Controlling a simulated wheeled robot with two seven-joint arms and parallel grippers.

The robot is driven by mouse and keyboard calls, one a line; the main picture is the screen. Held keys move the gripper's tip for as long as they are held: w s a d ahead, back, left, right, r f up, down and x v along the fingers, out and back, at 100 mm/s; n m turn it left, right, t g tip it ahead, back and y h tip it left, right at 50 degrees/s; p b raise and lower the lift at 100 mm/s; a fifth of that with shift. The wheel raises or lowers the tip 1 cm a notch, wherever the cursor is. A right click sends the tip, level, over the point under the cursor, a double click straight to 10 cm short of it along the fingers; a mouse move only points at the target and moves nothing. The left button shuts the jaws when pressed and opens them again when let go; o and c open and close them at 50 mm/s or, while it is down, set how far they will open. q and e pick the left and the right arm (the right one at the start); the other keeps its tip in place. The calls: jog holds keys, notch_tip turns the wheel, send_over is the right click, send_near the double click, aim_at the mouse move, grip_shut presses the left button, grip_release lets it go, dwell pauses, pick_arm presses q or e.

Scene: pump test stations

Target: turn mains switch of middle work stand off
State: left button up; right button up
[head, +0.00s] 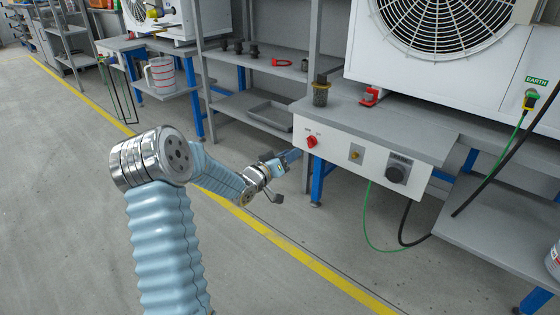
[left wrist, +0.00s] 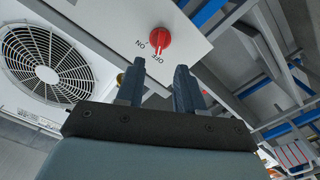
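The red mains switch (head: 311,141) is on the left part of the white front panel (head: 335,152) of the stand with the large fan unit. In the left wrist view the round red switch (left wrist: 160,38) has ON and OFF labels, and its pale mark seems to point at OFF. My left gripper (head: 293,156) is just left of the panel, close to the switch. In the left wrist view my left gripper (left wrist: 160,64) is open and empty, with the switch beyond the gap between its fingertips, apparently not touched. My right gripper is not in view.
The panel also carries a yellow button (head: 355,154) and a dark round socket (head: 397,172). Green and black cables (head: 404,225) hang below. A red clamp (head: 369,97) and a dark-capped jar (head: 321,91) stand on the bench. Floor left of the yellow line (head: 300,255) is clear.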

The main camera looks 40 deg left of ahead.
pick_arm(q)
jog(key=s, duration=0.4)
jog(key=shift+s+a, duration=0.2)
jog(key=shift+s, duration=0.2)
jog(key=s+d+f+g+h+p, duration=0.1)
jog(key=s+d+f+g+p, duration=0.2)
jog(key=d+f, duration=0.6)
jog(key=s+d+f+g+p, duration=0.2)
jog(key=d+f+g+p, duration=0.25)
jog(key=d+f, duration=0.4)
jog(key=s+d+f+m+g+p, duration=0.1)
jog(key=s+d+f+g, duration=0.1)
jog(key=s+d, duration=0.3)
jog(key=s+d+f+m+g+h+p, duration=0.1)
jog(key=s+d+g, duration=0.3)
jog(key=s, duration=0.5)
jog(key=s+d+f+m+g+p, duration=0.1)
jog(key=s+d+f+g, duration=0.2)
jog(key=s+d, duration=0.3)
jog(key=shift+s+d+f+g, duration=0.15)
jog(key=shift+s+g, duration=0.2)
jog(key=shift+s, duration=0.1)
